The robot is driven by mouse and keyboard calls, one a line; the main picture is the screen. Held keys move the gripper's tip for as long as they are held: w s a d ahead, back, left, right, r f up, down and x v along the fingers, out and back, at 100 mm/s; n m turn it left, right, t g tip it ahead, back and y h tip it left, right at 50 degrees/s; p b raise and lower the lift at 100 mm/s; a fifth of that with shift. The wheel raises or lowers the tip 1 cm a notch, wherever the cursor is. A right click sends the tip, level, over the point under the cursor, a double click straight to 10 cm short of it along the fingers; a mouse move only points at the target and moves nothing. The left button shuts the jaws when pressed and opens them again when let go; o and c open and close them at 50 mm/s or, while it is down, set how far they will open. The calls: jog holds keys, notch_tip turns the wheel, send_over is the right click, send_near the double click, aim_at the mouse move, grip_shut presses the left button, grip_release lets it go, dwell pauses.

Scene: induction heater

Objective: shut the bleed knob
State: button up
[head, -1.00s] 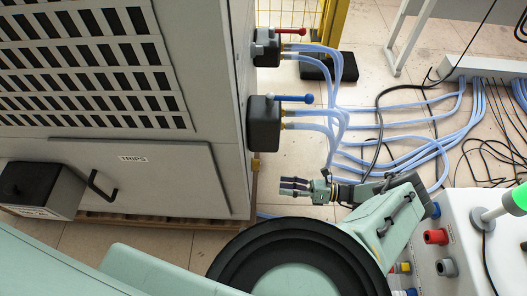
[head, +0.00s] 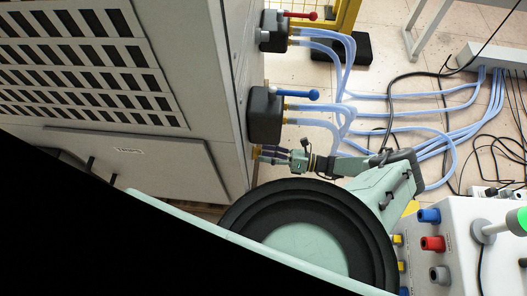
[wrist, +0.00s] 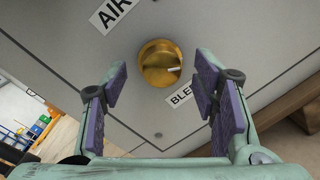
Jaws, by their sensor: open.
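The bleed knob (wrist: 160,63) is a round brass-coloured knob with a pale mark on its face, on the grey cabinet panel. A partly hidden "BLEED" label (wrist: 180,95) is beside it. My gripper (wrist: 160,80) is open, with purple-padded fingers to the left and right of the knob. Nothing is between the pads, and the knob appears just ahead of the fingertips. In the head view, my gripper (head: 268,155) is at the cabinet's side, and the small yellow knob (head: 256,152) is at its tips. Contact cannot be told.
An "AIR" label (wrist: 113,12) is above the knob. In the head view, a dark valve block with a blue lever (head: 300,94) and pale blue hoses (head: 325,124) are just above my gripper. A red-lever valve (head: 300,14) is farther up. A wooden pallet (wrist: 275,115) is below the cabinet.

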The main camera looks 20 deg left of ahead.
jog(key=shift+s+a, duration=0.1)
jog(key=shift+a, duration=0.65)
jog(key=shift+c, duration=0.4)
jog(key=c, duration=1.1)
